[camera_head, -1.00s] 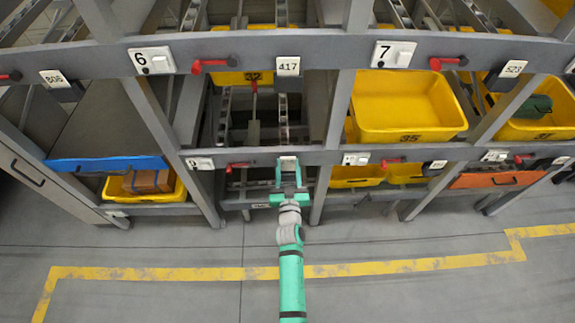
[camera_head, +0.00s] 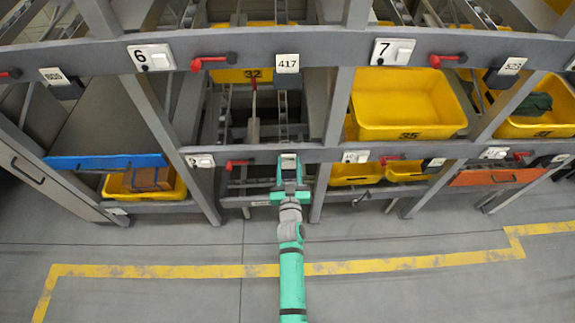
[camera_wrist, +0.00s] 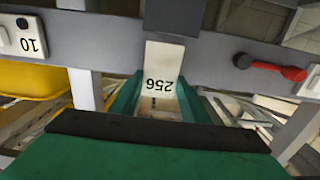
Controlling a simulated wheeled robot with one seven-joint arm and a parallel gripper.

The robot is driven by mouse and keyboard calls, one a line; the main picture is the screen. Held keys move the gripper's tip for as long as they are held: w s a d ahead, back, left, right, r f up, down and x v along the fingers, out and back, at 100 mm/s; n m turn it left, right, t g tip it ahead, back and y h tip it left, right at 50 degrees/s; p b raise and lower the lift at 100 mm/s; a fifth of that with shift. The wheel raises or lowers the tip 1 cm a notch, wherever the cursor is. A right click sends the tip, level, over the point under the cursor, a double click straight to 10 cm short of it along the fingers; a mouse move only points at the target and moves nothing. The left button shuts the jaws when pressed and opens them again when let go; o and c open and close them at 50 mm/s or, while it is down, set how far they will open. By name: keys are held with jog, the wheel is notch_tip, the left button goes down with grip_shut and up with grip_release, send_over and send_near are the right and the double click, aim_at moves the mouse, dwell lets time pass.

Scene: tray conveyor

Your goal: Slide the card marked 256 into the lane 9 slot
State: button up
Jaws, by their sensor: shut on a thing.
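The white card marked 256 (camera_wrist: 163,72) is between the green fingers of my gripper (camera_wrist: 157,100), which is shut on it. In the wrist view its number is upside down, and its far end overlaps the grey rail by a dark holder (camera_wrist: 175,14). I cannot tell whether the card's end is inside the holder. In the head view, my gripper (camera_head: 289,170) is at the lower rail, with the card's pale face (camera_head: 289,161) showing between the fingertips. The lane 9 label (camera_head: 200,160) is on that rail to the left.
A red lever (camera_head: 238,163) is between the lane 9 label and my gripper; it also shows in the wrist view (camera_wrist: 270,67). The lane 10 label (camera_head: 355,157) is to the right. Card 417 (camera_head: 288,63) is on the rail above. The floor in front is clear.

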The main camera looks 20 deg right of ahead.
aim_at(288, 168)
jog(key=shift+w+a, duration=0.1)
jog(key=shift+a, duration=0.1)
dwell(1.0)
jog(key=shift+f, duration=1.2)
jog(key=shift+d+f, duration=0.15)
jog(key=shift+d, duration=0.05)
jog(key=shift+a+f, duration=0.15)
jog(key=shift+f, duration=0.1)
jog(key=shift+f, duration=0.2)
jog(key=shift+a+f, duration=0.1)
jog(key=shift+f, duration=0.15)
jog(key=shift+f, duration=0.55)
jog(key=o, duration=1.2)
